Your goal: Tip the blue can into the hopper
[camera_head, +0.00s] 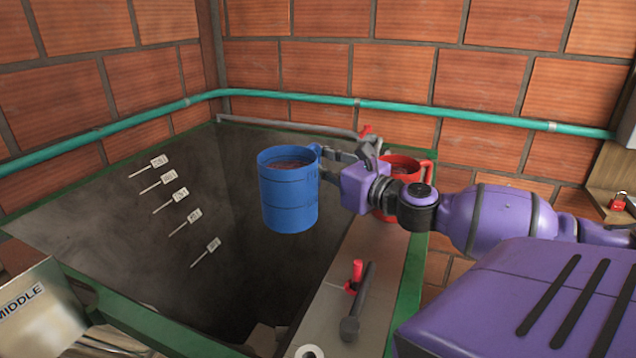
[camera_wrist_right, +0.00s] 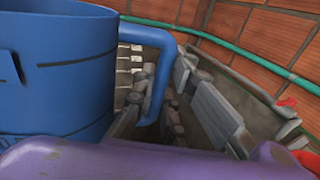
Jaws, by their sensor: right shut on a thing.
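The blue can (camera_head: 288,195) is upright and holds dark reddish contents near its top. My right gripper (camera_head: 328,164) is shut on the blue can's handle, on the can's right side. The wrist view shows the blue can (camera_wrist_right: 50,75) large at the left, with its handle (camera_wrist_right: 161,85) between the fingers. The can is held over the hopper (camera_head: 110,215), a deep dark pit with a green rim and several white level tags on its left wall. The hopper's bottom is mostly hidden in shadow. My left gripper is not in view.
A red can (camera_head: 404,168) with a handle stands behind my right gripper, partly hidden. A red-knobbed lever (camera_head: 356,275) and a dark bar (camera_head: 357,305) sit on the grey ledge right of the hopper. A metal box marked MIDDLE (camera_head: 35,312) is lower left. A green pipe (camera_head: 440,110) runs along the brick walls.

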